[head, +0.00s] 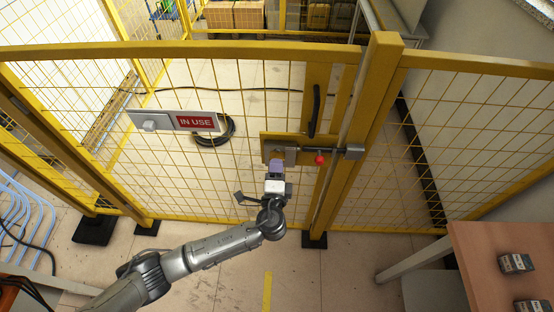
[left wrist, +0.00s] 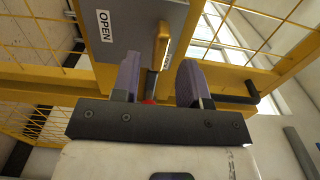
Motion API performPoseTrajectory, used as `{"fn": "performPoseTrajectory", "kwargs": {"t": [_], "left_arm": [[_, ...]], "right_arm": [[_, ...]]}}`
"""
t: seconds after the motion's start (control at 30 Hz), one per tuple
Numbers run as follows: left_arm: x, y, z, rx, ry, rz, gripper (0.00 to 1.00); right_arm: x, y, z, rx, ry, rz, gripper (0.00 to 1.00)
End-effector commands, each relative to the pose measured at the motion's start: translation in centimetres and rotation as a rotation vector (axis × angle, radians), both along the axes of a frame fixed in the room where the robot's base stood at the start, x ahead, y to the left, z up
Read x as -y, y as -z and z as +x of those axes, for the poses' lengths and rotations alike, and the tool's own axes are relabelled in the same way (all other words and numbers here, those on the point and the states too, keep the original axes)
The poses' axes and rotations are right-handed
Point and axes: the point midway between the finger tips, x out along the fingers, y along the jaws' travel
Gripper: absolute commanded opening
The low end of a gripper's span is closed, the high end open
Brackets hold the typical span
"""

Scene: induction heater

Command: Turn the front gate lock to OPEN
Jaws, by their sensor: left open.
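The front gate (head: 240,85) is a yellow-framed mesh panel. Its lock (head: 290,156) is a grey box on a yellow plate, beside a bolt with a red knob (head: 320,160). My left gripper (head: 276,166) is right at the lock and hides part of it. In the left wrist view its two purple-grey fingers are open, and a yellow lock handle (left wrist: 161,44) shows between and beyond them. I cannot tell whether they touch it. A white OPEN label (left wrist: 105,26) sits on the grey lock plate (left wrist: 130,42), left of the handle. My right gripper is out of view.
A red IN USE sign (head: 196,121) on a grey slider plate is mounted left of the lock. A black pull handle (head: 316,110) is above the lock. A wooden table (head: 490,250) with small dark boxes stands at the lower right. Floor before the gate is mostly free.

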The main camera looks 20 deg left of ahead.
Motion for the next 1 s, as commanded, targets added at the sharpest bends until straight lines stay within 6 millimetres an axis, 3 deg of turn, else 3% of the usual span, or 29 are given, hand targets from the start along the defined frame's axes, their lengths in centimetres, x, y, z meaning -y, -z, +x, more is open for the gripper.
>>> {"fn": "performPoseTrajectory", "kwargs": {"t": [0.3,0.73,1.0], "left_arm": [[-1.0,0.0,3.1,-0.001,0.000,0.000,0.40],[-1.2,0.0,3.6,-0.001,0.000,0.000,0.40],[-1.2,0.0,3.6,-0.001,0.000,0.000,0.16]], "right_arm": [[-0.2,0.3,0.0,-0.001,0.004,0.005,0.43],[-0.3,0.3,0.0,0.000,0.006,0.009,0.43],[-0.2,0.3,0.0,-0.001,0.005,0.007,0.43]]}}
